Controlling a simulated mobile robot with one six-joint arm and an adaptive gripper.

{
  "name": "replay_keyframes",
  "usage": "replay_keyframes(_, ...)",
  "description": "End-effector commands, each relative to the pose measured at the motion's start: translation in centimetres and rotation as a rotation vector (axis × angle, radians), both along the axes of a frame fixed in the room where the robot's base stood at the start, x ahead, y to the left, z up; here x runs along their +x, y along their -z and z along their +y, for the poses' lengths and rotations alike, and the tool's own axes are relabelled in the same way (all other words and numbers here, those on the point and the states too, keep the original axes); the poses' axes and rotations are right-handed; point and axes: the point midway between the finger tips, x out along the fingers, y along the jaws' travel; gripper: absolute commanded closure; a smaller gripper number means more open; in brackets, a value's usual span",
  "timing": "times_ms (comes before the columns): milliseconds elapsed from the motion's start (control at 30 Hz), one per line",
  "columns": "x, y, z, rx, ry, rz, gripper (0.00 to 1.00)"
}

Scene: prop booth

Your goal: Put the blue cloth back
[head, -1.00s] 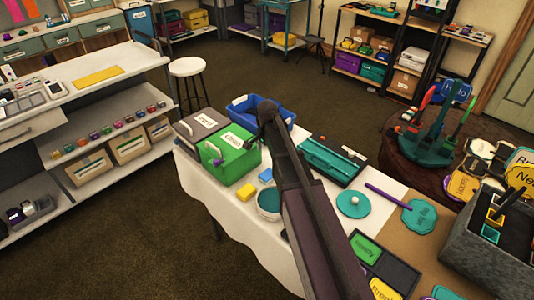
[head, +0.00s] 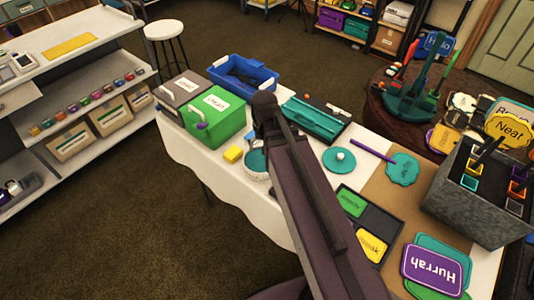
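A small flat blue piece (head: 249,136), which looks like the blue cloth, lies on the white-covered table (head: 190,149). A blue open bin (head: 262,83) with something dark inside stands behind these. My arm crosses the middle of the head view, but my gripper does not show, so what it holds cannot be told.
A round teal-topped dish (head: 256,161) stands close to my arm. A teal tray (head: 313,121), a teal disc (head: 339,160) and a grey sign bin (head: 464,207) fill the right side. A stool (head: 164,30) stands behind. The floor at left is clear.

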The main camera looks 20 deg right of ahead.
Motion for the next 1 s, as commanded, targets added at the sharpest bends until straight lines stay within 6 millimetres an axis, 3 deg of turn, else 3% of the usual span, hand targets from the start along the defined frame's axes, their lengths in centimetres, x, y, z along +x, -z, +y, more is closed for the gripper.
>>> replay_keyframes(33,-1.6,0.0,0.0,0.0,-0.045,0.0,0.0)
replay_keyframes(200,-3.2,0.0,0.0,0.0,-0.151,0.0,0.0)
replay_keyframes(1000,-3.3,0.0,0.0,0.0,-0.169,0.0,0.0)
